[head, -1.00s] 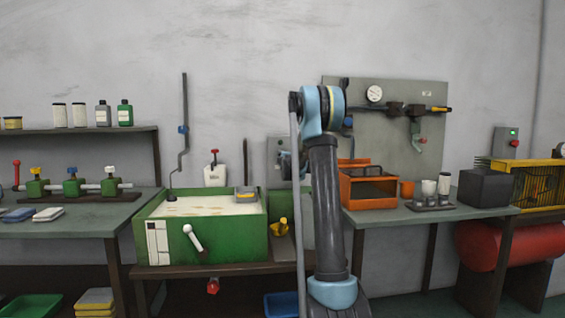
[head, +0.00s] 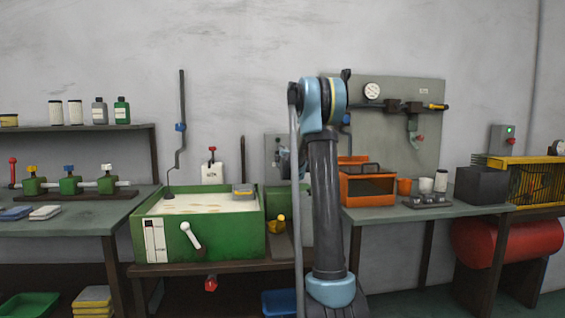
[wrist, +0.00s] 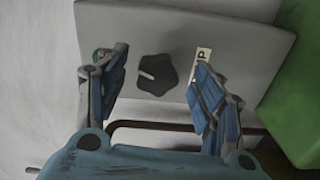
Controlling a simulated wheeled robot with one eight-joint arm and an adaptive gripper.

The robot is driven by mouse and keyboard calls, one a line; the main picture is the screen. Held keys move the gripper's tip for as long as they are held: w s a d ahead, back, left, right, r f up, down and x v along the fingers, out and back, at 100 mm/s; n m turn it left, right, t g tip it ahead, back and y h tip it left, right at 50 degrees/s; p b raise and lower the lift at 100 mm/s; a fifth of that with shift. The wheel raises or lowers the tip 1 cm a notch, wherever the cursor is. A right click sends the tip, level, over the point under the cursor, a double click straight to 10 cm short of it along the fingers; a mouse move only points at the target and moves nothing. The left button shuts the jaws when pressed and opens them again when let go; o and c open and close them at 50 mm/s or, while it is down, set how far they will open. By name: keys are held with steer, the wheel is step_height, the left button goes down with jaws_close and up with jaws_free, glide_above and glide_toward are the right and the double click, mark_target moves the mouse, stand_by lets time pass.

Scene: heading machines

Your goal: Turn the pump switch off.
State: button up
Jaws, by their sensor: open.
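The pump switch (wrist: 157,74) is a dark, lobed rotary knob with a white pointer mark, on a light grey panel (wrist: 225,40). A partly hidden label (wrist: 202,62) with a visible "P" is beside it. My gripper (wrist: 160,66) is open in the wrist view, with one blue-grey finger on each side of the knob. Gaps show between the fingers and the knob; I cannot tell the depth between them. In the head view the grey panel (head: 272,148) stands behind the green tank, and my arm hides part of it and most of my gripper.
The green tank (head: 240,238) stands left of my arm; a green surface (wrist: 300,115) also shows at the right of the wrist view. A dark bar (wrist: 160,126) crosses below the knob. An orange box (head: 368,190) and cups (head: 427,185) stand on the right bench.

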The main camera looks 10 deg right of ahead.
steer(key=s, duration=0.8)
steer(key=shift+s+a, duration=0.2)
steer(key=shift+a, duration=0.05)
